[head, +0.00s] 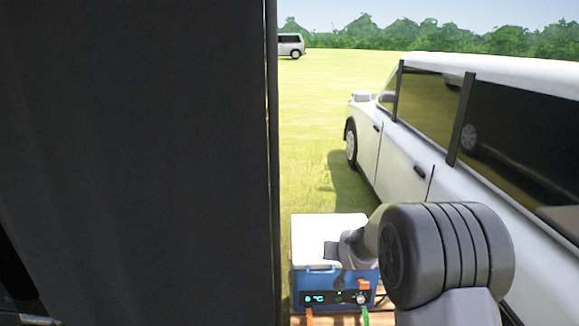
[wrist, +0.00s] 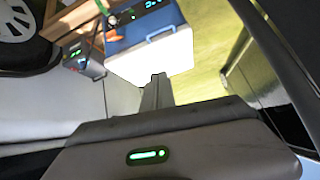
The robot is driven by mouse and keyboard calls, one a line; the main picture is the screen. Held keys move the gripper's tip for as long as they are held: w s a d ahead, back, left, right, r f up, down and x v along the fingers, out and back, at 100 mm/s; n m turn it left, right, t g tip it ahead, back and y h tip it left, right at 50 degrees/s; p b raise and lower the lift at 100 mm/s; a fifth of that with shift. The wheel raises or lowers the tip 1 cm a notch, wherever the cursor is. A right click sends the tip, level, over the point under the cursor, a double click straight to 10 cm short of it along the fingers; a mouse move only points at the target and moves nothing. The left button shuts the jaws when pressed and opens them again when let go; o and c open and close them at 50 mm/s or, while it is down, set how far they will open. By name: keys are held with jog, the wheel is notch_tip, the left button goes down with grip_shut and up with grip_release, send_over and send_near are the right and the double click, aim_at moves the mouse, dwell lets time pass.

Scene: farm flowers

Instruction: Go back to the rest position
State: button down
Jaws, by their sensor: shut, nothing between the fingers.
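My gripper (wrist: 154,92) shows in the wrist view with its two dark fingers together and nothing between them. A green light glows on its grey body. In the head view my arm reaches in from the lower right, and the gripper end (head: 335,251) appears in front of the white lid of a blue cooler box (head: 335,282). In the wrist view the cooler box (wrist: 150,45) lies beyond the fingertips, appearing upside down. I cannot tell the exact gap between them.
A white van (head: 440,150) stands close on the right. A large dark panel (head: 135,150) fills the left of the head view. A second device with a lit display (wrist: 85,62) sits beside the cooler in the wrist view. Grass (head: 320,110) lies open beyond.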

jog(key=s+a+r+m+g, duration=0.1)
jog(key=s+r, duration=1.2)
jog(key=s, duration=0.1)
jog(key=s+a+r+g+y, duration=0.1)
jog(key=s+a, duration=0.1)
jog(key=s, duration=1.2)
jog(key=s+a+r+m+g+y, duration=0.1)
jog(key=s+a, duration=0.1)
jog(key=s, duration=1.2)
jog(key=shift+a+r+m, duration=0.15)
jog(key=shift+r+m, duration=0.05)
jog(key=shift+m, duration=0.1)
